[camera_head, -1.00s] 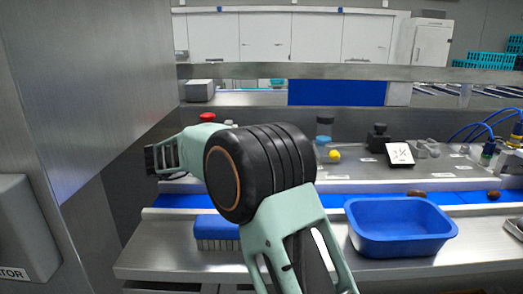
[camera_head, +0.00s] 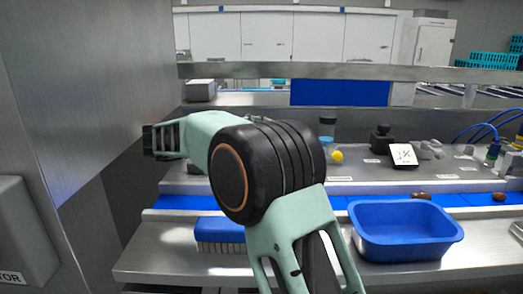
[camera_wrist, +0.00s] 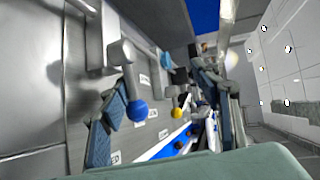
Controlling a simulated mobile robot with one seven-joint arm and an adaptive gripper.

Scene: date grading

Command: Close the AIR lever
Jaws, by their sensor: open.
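In the wrist view a lever with a blue ball (camera_wrist: 137,111) stands out from the grey panel, and a lever with a yellow ball (camera_wrist: 177,113) is beyond it. White labels lie beside them, too small and slanted to read, so I cannot tell which lever is AIR. My gripper (camera_wrist: 163,120) is open and empty, its dark fingers spread either side of the blue ball in the picture; I see no contact. In the head view the yellow ball (camera_head: 336,157) shows right of my arm, which covers the panel's left part. My gripper is not clearly seen there.
A blue tub (camera_head: 405,252) and a blue brush (camera_head: 220,234) are on the steel front ledge (camera_head: 170,258). A blue belt (camera_head: 335,203) with brown dates (camera_head: 421,196) runs behind them. A steel wall (camera_head: 85,80) stands close on the left.

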